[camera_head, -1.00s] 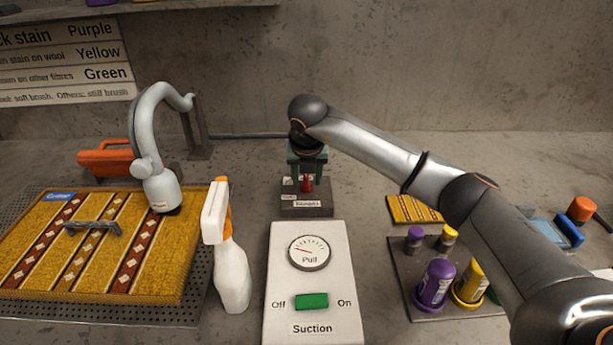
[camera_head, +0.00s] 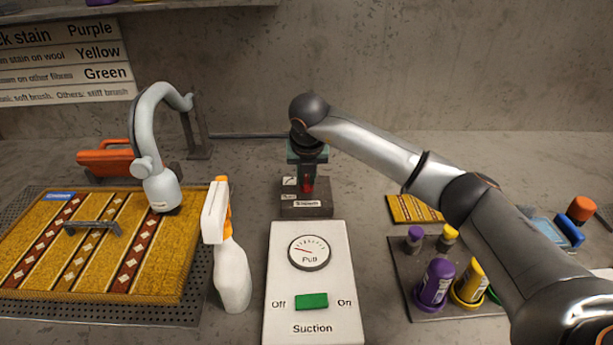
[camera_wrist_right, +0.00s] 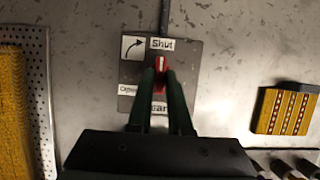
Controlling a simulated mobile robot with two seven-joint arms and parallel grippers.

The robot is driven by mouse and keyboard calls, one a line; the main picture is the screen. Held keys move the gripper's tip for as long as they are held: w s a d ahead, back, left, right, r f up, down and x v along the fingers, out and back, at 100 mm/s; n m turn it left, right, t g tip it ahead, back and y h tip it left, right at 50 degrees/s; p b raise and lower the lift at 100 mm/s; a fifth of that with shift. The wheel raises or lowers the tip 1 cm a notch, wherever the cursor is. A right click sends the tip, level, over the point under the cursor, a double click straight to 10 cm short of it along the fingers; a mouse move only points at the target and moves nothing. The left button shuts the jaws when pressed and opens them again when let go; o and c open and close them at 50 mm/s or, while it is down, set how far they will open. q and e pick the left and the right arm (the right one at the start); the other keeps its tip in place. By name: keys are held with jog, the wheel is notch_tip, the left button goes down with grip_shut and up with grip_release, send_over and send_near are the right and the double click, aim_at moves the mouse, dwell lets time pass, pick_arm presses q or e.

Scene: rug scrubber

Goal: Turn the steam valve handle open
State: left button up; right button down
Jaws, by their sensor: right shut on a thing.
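The steam valve is a dark box (camera_head: 300,209) with a "Steam" label on the bench behind the suction panel. Its small red handle (camera_wrist_right: 161,66) has a white line and points toward the "Shut" label (camera_wrist_right: 161,43) in the right wrist view. An "Open" label, partly covered, is at the lower left of the plate, and a curved arrow (camera_wrist_right: 133,47) is beside "Shut". My right gripper (camera_head: 308,184) points down over the box. Its two green fingers are shut on the red handle, one on each side. My left gripper is in neither current view.
A white suction panel (camera_head: 281,276) stands in front of the valve. A spray bottle (camera_head: 233,272) is to its left, near the rug (camera_head: 30,257) and a hose nozzle (camera_head: 160,188). Purple and yellow bottles (camera_head: 436,283) stand on a tray at right, below my right arm.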

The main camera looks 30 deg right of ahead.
jog(key=n+y, duration=0.1)
jog(key=n, duration=0.1)
jog(key=shift+d+n, duration=0.15)
jog(key=shift+n, duration=0.25)
jog(key=n+y, duration=0.1)
jog(key=n, duration=0.1)
jog(key=shift+d+n, duration=0.1)
jog(key=shift+n, duration=0.3)
jog(key=n+y, duration=0.1)
jog(key=n, duration=0.1)
jog(key=shift+d+r+n, duration=0.1)
jog(key=shift+n, duration=0.2)
jog(key=n+y, duration=0.1)
jog(key=n, duration=0.1)
jog(key=shift+d+n+p, duration=0.1)
jog(key=shift+n+p, duration=0.25)
jog(key=shift+n, duration=0.05)
jog(key=n, duration=0.2)
jog(key=n+g+y, duration=0.1)
jog(key=n, duration=0.1)
jog(key=shift+w+d+y+p, duration=0.1)
jog(key=shift+w+y+p, duration=0.1)
jog(key=shift+y+p, duration=0.15)
jog(key=shift+n+g, duration=0.6)
jog(key=shift+n, duration=0.7)
jog(key=shift+y, duration=0.25)
